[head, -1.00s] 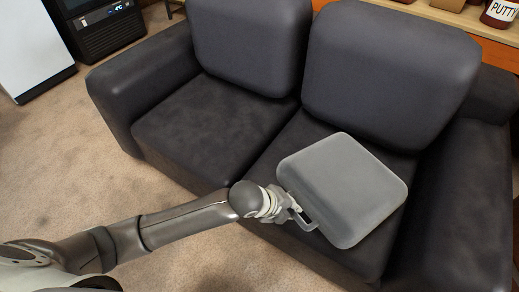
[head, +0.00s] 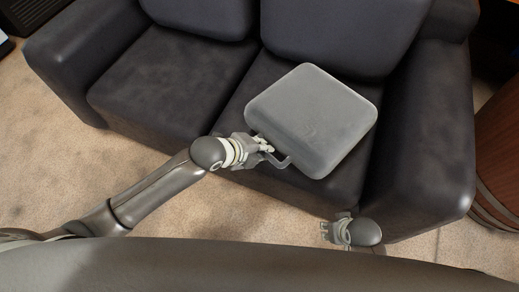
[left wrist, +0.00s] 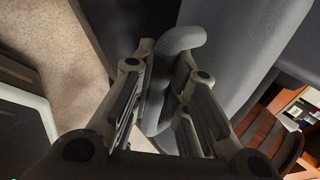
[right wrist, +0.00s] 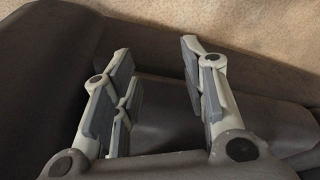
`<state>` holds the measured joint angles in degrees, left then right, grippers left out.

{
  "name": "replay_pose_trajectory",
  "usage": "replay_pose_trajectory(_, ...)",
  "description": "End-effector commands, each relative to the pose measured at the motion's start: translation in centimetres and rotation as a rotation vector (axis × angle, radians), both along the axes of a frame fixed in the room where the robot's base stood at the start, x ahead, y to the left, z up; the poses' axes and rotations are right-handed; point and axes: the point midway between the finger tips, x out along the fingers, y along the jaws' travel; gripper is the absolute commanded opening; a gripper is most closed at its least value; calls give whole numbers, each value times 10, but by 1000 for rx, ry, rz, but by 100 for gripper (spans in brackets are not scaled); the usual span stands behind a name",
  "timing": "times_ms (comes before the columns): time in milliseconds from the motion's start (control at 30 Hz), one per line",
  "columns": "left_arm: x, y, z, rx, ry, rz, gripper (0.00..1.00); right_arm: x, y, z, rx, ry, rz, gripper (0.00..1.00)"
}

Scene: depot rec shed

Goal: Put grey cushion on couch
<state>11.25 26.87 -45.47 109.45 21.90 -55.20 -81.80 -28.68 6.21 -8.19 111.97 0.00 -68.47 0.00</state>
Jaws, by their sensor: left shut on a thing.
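The grey cushion (head: 312,118) is a light grey square pad with a handle loop on its near left edge. In the head view it is over the right seat of the dark couch (head: 165,88); I cannot tell whether it touches the seat. My left gripper (head: 268,150) is shut on the cushion's handle, and the left wrist view shows the handle (left wrist: 180,42) between the fingers. My right gripper (head: 326,232) is in front of the couch, near its right armrest. The right wrist view shows its fingers (right wrist: 158,90) spread apart and empty.
The couch's right armrest (head: 425,135) is just right of the cushion. A round wooden barrel-like thing (head: 497,150) stands beyond it. The left seat is bare. Open carpet (head: 60,165) lies in front of the couch.

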Motion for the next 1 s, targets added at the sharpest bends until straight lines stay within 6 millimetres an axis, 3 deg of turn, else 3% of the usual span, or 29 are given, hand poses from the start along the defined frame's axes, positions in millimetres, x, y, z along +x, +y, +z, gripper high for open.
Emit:
replay_pose_trajectory(100,14,0,-20,-3,2,2,0,2,0,21,1,-15,-2,40)
replay_pose_trajectory(333,33,1,-41,-3,0,1,0,1,-1,57,1,-31,-6,40)
replay_pose_trajectory(567,40,2,-50,-4,1,1,0,-2,-2,73,2,-39,-7,40)
replay_pose_trajectory(800,40,2,-75,-3,2,1,0,-9,-4,105,2,-58,-8,40)
replay_pose_trajectory(1000,40,2,-80,-1,1,-1,0,-13,-4,116,2,-60,-9,40)
